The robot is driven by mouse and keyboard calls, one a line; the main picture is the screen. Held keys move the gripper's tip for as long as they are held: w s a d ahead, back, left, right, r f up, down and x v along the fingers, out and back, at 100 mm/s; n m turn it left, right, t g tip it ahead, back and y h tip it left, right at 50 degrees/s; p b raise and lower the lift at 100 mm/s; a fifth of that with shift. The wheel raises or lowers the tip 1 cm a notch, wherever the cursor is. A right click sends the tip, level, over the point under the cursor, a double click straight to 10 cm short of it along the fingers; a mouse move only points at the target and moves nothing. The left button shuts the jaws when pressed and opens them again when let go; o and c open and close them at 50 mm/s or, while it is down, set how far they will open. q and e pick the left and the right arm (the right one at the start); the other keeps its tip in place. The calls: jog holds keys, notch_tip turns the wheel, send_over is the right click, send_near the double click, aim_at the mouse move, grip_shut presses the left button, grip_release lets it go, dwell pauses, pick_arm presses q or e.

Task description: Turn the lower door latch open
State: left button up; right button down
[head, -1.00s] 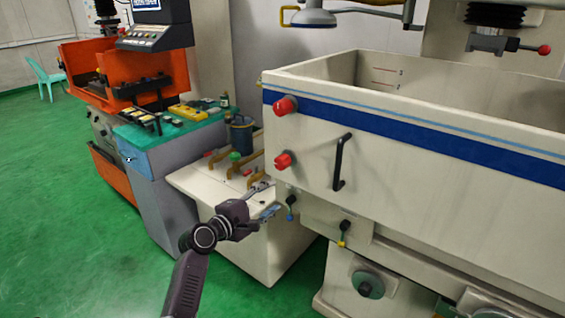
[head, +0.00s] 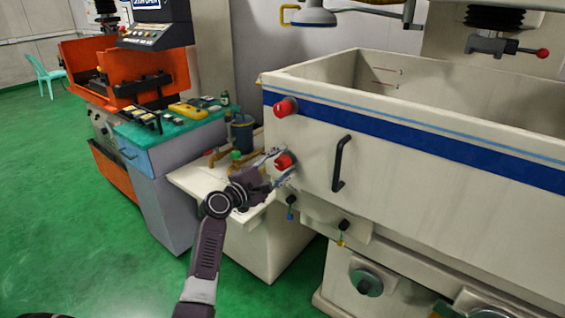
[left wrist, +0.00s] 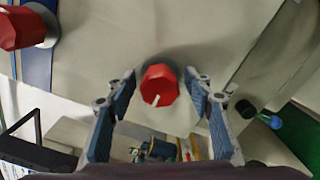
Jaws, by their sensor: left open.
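The lower door latch (head: 284,161) is a red knob on the left end of the cream tank front. In the left wrist view the lower latch (left wrist: 159,85) has a white mark on its face and sits between the two fingertips, with gaps at both sides. My left gripper (head: 272,164) is open at the lower latch, and it also shows in the left wrist view (left wrist: 163,84). The upper red latch (head: 285,107) is above it, and shows at the upper left of the wrist view (left wrist: 16,28). My right gripper is not in view.
A black door handle (head: 341,163) stands out to the right of the latches. Small valves with blue (head: 290,213) and yellow (head: 342,240) levers hang below. A cream cabinet (head: 252,240) stands behind my left arm.

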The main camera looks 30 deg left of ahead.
pick_arm(q)
jog(key=c, duration=1.2)
jog(key=shift+o, duration=0.2)
jog(key=m+b, duration=0.2)
jog(key=m, duration=0.1)
jog(key=shift+f+b, duration=0.2)
jog(key=shift+b, duration=0.2)
jog(key=m+b, duration=0.3)
jog(key=m, duration=0.3)
jog(key=m+b, duration=0.2)
jog(key=m, duration=0.2)
jog(key=shift+r, duration=0.1)
jog(key=shift+r+m+b, duration=0.1)
jog(key=shift+m+b, duration=0.75)
jog(key=shift+m, duration=1.65)
